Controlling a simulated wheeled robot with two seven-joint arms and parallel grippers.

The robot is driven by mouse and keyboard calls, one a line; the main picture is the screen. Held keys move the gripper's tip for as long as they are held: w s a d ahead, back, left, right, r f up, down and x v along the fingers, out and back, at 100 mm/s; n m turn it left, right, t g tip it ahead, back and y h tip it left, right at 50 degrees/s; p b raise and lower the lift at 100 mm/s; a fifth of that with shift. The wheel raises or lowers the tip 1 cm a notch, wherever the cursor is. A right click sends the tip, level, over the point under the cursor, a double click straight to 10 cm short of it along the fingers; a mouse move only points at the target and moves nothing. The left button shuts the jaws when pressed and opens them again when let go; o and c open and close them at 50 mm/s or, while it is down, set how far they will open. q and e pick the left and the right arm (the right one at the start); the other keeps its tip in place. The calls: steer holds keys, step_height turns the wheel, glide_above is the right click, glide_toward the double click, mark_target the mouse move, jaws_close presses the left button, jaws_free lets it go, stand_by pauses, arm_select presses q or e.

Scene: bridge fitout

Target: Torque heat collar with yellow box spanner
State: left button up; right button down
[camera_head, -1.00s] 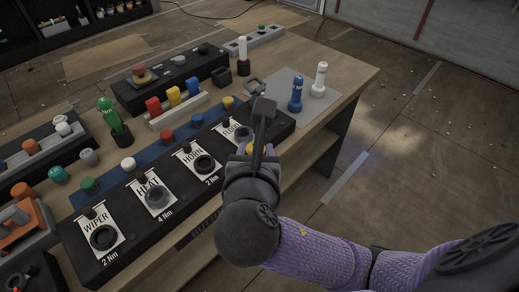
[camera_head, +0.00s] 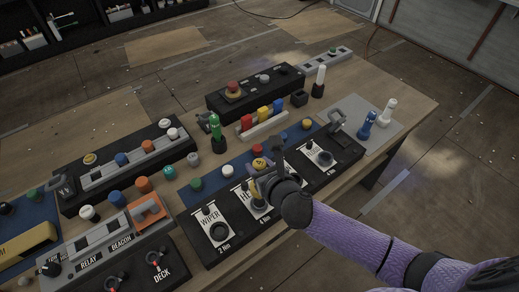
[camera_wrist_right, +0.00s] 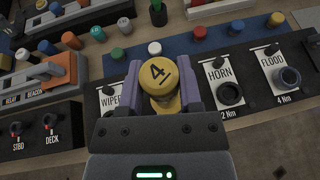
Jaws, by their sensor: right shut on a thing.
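My right gripper (camera_head: 259,178) is shut on the yellow box spanner (camera_wrist_right: 158,72), whose round top is marked 4. The spanner stands upright between the fingers (camera_wrist_right: 161,85) in the wrist view. In the head view it is over the HEAT place of the black panel (camera_head: 208,250), between WIPER and HORN. The dark heat collar (camera_head: 258,212) shows partly below the gripper; the HEAT label is mostly covered. I cannot tell whether the spanner touches the collar. The wrist view hides the collar behind spanner and gripper. My left gripper is not in view.
The wiper collar (camera_head: 219,232) and horn collar (camera_head: 307,172) flank the spot. A blue spanner (camera_head: 367,125) and white spanner (camera_head: 388,112) stand on a grey mat at right. A green spanner (camera_head: 215,132) stands behind the panel. Switch blocks crowd the left.

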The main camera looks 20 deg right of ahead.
steer(key=shift+f, duration=0.15)
step_height(320, 180, down, 6)
steer(key=b, duration=0.4)
steer(key=shift+r, duration=0.25)
steer(key=shift+f+b, duration=0.4)
steer(key=shift+f, duration=0.05)
stand_by(0.5)
